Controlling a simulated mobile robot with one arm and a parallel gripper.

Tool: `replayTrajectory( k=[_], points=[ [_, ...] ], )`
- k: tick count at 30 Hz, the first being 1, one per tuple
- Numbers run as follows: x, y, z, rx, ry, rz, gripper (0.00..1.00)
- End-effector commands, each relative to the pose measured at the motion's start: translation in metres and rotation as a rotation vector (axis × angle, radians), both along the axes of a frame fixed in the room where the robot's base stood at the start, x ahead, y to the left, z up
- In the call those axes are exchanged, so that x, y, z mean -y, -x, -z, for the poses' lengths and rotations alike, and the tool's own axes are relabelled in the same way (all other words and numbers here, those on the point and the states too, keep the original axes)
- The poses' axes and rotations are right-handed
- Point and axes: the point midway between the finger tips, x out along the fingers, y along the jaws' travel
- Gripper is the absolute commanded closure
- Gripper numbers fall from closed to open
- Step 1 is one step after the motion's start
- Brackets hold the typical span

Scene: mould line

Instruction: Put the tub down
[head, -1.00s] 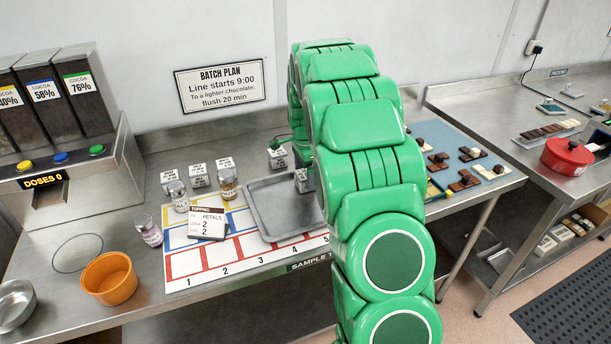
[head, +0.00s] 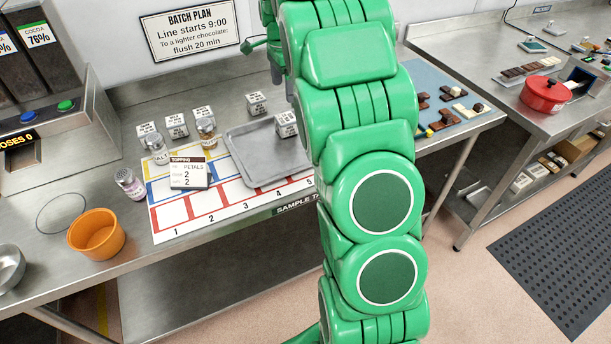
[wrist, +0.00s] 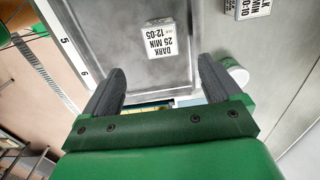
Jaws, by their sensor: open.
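No tub is held. A small white block-like tub (head: 286,124) stands at the right part of the grey tray (head: 240,165). In the wrist view its label reads DARK 25 MIN 12:05 (wrist: 160,38), and it lies beyond my fingertips on the tray (wrist: 110,28). My gripper (wrist: 160,85) is open and empty, apart from that tub. In the head view my green arm hides most of the gripper. A second labelled tub (head: 256,103) stands on the bench behind the tray; part of a labelled tub also shows at the wrist view's top right (wrist: 247,8).
Several more labelled tubs (head: 176,125) stand behind the numbered mat (head: 172,215). An orange bowl (head: 95,235) stands at the left.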

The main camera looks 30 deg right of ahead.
Motion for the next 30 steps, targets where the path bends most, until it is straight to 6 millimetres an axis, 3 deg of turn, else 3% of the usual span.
replayTrajectory(
  k=[4,8,20,30],
  points=[
    [-0.008,0.014,-0.008,-0.005,0.001,-0.051,0.09],
    [-0.022,0.041,-0.02,-0.013,0.001,-0.144,0.09],
    [-0.065,0.139,-0.048,-0.048,-0.012,-0.477,0.09],
    [-0.097,0.228,-0.058,-0.074,-0.033,-0.766,0.09]
  ],
)
